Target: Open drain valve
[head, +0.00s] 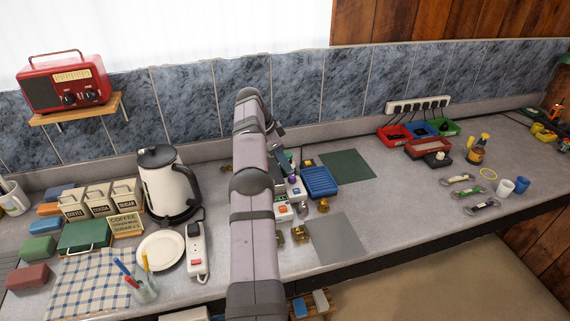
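My arm rises through the middle of the head view and bends over the counter (400,215). My gripper is mostly hidden by the arm, around the small items behind it, and I cannot tell its finger position. I cannot clearly identify the drain valve. Small brass-coloured fittings (300,234) stand by the grey mat (335,238), and another brass-coloured piece (323,205) sits just behind them. Any of these may be the valve, but they are too small to tell. I see no contact between the gripper and them.
A blue tray (320,182) and small boxes stand right of the arm. A green mat (347,166) lies behind. A white kettle (168,185), plate (161,251) and power strip (197,252) are close on the left. Open counter lies to the right, before coloured bins (428,148).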

